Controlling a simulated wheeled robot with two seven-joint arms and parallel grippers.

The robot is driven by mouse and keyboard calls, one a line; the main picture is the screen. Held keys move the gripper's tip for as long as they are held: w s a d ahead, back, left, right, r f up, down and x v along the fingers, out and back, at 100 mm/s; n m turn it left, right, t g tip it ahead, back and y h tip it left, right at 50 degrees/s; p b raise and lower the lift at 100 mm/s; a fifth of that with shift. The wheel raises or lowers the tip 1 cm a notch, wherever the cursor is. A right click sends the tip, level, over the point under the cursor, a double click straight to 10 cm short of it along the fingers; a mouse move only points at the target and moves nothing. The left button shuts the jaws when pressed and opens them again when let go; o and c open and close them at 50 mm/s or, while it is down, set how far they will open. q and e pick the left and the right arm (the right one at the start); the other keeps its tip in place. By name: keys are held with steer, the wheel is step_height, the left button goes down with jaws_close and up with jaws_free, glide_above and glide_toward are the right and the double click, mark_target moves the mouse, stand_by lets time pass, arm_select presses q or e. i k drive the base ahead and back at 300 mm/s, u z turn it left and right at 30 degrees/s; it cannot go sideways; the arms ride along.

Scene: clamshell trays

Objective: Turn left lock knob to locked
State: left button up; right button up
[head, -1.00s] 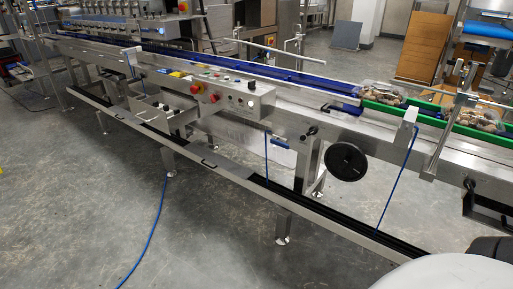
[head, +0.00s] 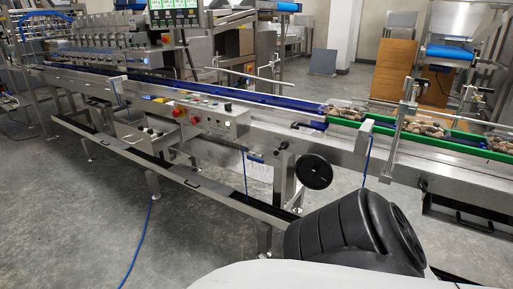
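A steel control panel (head: 222,124) is on the near side of the long conveyor machine, left of the middle in the head view. It carries small buttons, red knobs (head: 195,119) and a black knob (head: 228,107) on its top right. A round black handwheel (head: 315,172) is lower down to the right. I cannot tell which part is the left lock knob, or how it is set; the details are too small. Neither of my grippers is in view.
A low steel rail (head: 190,183) runs along the machine's near side. Green-edged lanes (head: 453,141) hold clear trays with brown contents (head: 424,128) at the right. A blue cable (head: 138,243) trails over the grey floor (head: 70,220), which is open at the left front.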

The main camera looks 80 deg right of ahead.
mark_target(284, 145)
steer(key=z, duration=0.5)
steer(key=i, duration=1.4)
steer(key=z, duration=1.1)
